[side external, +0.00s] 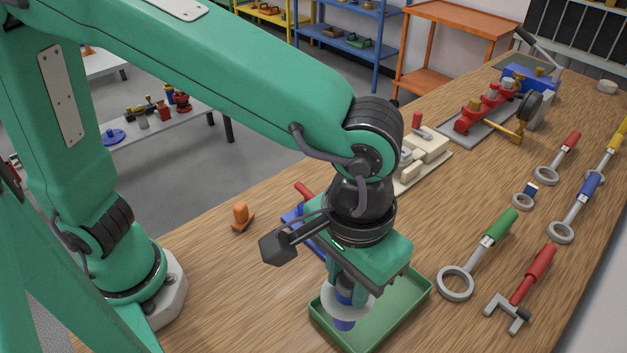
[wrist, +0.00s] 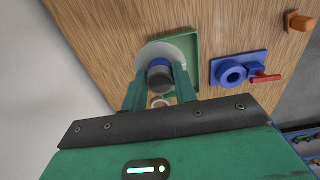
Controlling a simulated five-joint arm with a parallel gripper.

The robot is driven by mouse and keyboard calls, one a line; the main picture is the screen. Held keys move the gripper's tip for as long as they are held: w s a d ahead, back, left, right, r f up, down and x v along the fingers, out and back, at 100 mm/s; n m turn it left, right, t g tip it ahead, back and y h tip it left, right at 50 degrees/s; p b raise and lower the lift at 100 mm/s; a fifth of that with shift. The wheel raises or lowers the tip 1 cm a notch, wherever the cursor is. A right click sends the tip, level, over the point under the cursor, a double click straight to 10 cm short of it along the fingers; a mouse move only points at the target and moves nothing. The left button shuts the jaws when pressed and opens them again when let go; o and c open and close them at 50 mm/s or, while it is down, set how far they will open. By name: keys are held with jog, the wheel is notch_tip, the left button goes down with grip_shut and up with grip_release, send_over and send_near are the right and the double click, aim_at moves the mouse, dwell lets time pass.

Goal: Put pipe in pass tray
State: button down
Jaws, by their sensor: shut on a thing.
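My gripper (side external: 346,284) is shut on the pipe (side external: 343,324), a short upright piece with blue parts and a pale round disc around it. The green pass tray (side external: 408,297) lies on the bench below, and the pipe is over its left part in the side view. I cannot tell whether the pipe's lower end touches the tray floor. In the wrist view the pipe (wrist: 159,76) sits between the fingers of my gripper (wrist: 160,92), with the pale disc beyond it and partly hiding the tray (wrist: 194,46).
A blue valve fixture (wrist: 231,74) with a red handle stands beside the tray, partly hidden by my wrist in the side view. An orange piece (side external: 240,215) stands farther left. Wrenches, including a green-handled one (side external: 491,240), lie right. A cream fixture (side external: 425,150) is behind.

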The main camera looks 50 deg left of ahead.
jog(key=shift+s+d+f, duration=0.15)
jog(key=shift+s+d, duration=0.15)
jog(key=shift+d, duration=0.05)
jog(key=shift+w, duration=0.1)
jog(key=w+a+f, duration=0.3)
jog(key=w+f, duration=0.4)
jog(key=w, duration=0.4)
jog(key=shift+a, duration=0.2)
jog(key=shift+f, duration=2)
jog(key=shift+f, duration=0.2)
jog(key=c, duration=1.1)
grip_release()
jog(key=shift+r, duration=0.1)
